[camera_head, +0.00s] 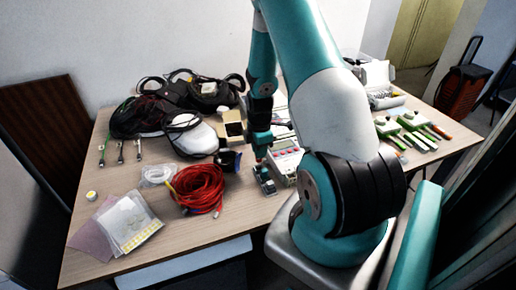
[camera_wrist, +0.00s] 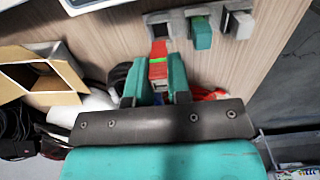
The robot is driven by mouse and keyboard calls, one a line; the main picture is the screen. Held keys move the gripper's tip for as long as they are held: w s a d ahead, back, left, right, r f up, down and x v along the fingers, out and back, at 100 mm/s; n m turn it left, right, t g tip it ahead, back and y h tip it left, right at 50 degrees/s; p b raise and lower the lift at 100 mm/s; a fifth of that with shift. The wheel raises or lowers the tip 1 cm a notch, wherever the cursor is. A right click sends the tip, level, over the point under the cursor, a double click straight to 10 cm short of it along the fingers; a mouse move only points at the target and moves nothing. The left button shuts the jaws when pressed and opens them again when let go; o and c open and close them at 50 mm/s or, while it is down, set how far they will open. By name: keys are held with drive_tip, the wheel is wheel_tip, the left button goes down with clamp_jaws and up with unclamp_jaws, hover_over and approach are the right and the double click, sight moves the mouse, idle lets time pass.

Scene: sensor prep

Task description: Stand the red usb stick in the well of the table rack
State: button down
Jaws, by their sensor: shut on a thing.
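My gripper (camera_wrist: 159,76) has teal fingers and is shut on the red usb stick (camera_wrist: 158,68), which has a green band and a metal plug end toward the palm. The grey table rack (camera_wrist: 180,24) lies just beyond the stick in the wrist view.
A white device with a screen (camera_head: 286,160) stands beside the rack. A red cable coil (camera_head: 198,188) lies to the left, with an open cardboard box (camera_head: 232,128) behind. Green-handled tools (camera_head: 410,130) lie at the right. Bare wood shows at the table's front left.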

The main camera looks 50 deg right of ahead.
drive_tip(key=shift+f+b, duration=0.3)
drive_tip(key=shift+f, duration=0.5)
drive_tip(key=shift+f+b, duration=0.6)
drive_tip(key=shift+f, duration=0.7)
idle(3.0)
drive_tip(key=c, duration=0.8)
unclamp_jaws()
drive_tip(key=shift+r, duration=0.1)
drive_tip(key=shift+r+p, duration=2.8)
drive_tip(key=shift+r, duration=0.6)
